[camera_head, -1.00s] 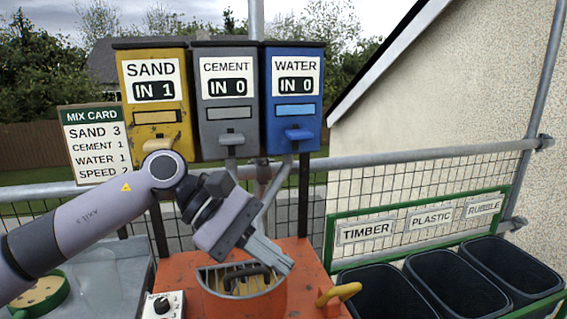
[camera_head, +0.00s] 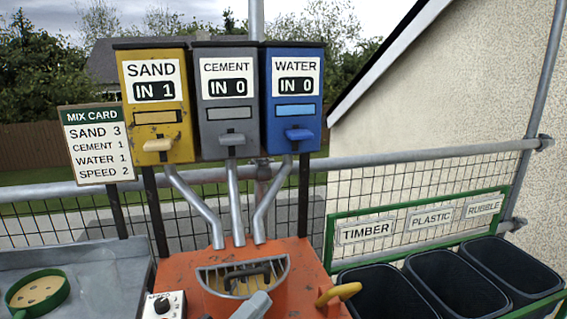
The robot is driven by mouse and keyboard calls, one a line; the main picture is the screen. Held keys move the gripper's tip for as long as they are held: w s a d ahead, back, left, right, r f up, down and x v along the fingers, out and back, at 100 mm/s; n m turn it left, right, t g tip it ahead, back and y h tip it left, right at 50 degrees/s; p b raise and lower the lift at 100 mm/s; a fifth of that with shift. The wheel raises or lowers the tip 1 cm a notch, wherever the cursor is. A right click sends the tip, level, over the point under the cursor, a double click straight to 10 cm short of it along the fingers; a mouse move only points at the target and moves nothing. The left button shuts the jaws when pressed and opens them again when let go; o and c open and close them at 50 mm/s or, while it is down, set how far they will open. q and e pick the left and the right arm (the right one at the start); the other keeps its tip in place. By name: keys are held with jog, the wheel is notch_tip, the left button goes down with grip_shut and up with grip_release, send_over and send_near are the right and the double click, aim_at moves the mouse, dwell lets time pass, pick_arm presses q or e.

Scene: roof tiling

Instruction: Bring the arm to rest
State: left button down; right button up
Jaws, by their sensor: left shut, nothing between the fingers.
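My left gripper (camera_head: 255,303) shows only as grey shut fingers at the bottom edge, in front of the orange mixer (camera_head: 200,268). The rest of that arm is out of view. The fingers hold nothing. They overlap the lower part of the mixer's half-round grated opening (camera_head: 242,275) in the picture; I cannot tell whether they touch it. My right gripper is not in view.
Sand (camera_head: 156,110), cement (camera_head: 226,105) and water (camera_head: 294,100) dispensers read IN 1, IN 0 and IN 0. A dial box (camera_head: 163,305) and yellow handle (camera_head: 338,294) flank the mixer. Black bins (camera_head: 455,283) stand right.

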pick_arm(q)
jog(key=s+a+f+n+y, duration=0.3)
jog(key=a+f+n+y, duration=0.2)
jog(key=f+n, duration=0.25)
jog(key=s+a+f+n+y, duration=0.3)
jog(key=a+f+n+y, duration=0.15)
jog(key=f+n, duration=0.3)
jog(key=s+a+f+n+g+y, duration=0.2)
jog(key=s+a+f+n, duration=0.1)
jog(key=s+f, duration=0.3)
jog(key=s+a+f+n+g+y, duration=0.1)
jog(key=s+a+f+n+g, duration=0.2)
jog(key=s+f+n, duration=0.1)
jog(key=shift+s+f+g+y, duration=0.3)
jog(key=shift+s+f+y, duration=0.05)
jog(key=shift+s+f, duration=0.6)
jog(key=shift+w, duration=0.1)
